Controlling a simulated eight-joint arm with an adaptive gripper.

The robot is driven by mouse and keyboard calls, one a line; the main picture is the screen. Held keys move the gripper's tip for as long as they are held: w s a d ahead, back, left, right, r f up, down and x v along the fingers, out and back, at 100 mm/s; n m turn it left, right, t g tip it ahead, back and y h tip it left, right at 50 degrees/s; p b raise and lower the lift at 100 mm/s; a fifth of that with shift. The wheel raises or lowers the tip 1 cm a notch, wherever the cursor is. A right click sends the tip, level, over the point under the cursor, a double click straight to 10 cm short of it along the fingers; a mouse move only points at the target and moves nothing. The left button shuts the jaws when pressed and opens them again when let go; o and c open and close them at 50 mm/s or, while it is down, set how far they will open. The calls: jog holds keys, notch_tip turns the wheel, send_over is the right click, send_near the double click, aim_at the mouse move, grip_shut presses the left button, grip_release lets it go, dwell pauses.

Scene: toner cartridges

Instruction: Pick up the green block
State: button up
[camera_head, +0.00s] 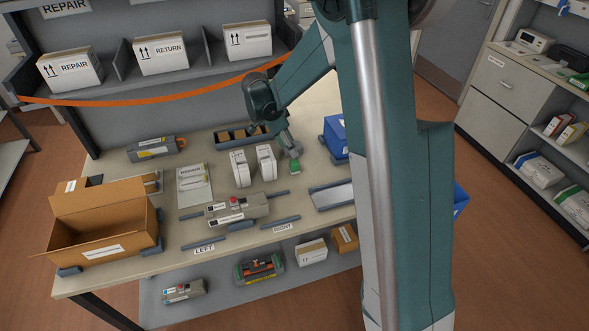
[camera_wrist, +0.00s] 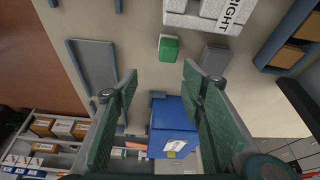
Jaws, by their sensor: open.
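The green block (camera_head: 294,169) sits on the workbench, right of two white end pieces (camera_head: 266,163), in the head view. It also shows in the wrist view as a small green block (camera_wrist: 168,48) with a pale edge, above the middle. My gripper (camera_head: 288,147) is beside and above the block in the head view, with its fingertips hard to make out there. In the wrist view my gripper (camera_wrist: 160,82) has two green pads spread wide, with nothing between them, and the block lies beyond the fingertips.
A white piece marked RIGHT (camera_wrist: 210,12) and a grey block (camera_wrist: 215,57) lie near the green block. A blue bin (camera_wrist: 175,128) and a grey tray (camera_wrist: 95,65) are close by. A toner cartridge (camera_head: 238,209) and an open cardboard box (camera_head: 100,215) stand further left.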

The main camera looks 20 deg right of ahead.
jog(key=m, duration=0.1)
send_near(294, 162)
notch_tip(294, 162, down, 2)
jog(key=shift+w+d+f, duration=0.1)
jog(key=shift+d+f, duration=0.1)
jog(key=shift+d, duration=0.3)
jog(key=shift+b+x, duration=0.35)
jog(key=shift+x, duration=0.95)
jog(key=shift+d, duration=0.1)
jog(key=shift+b+x, duration=0.3)
jog(key=shift+x, duration=2.3)
jog(key=c, duration=1)
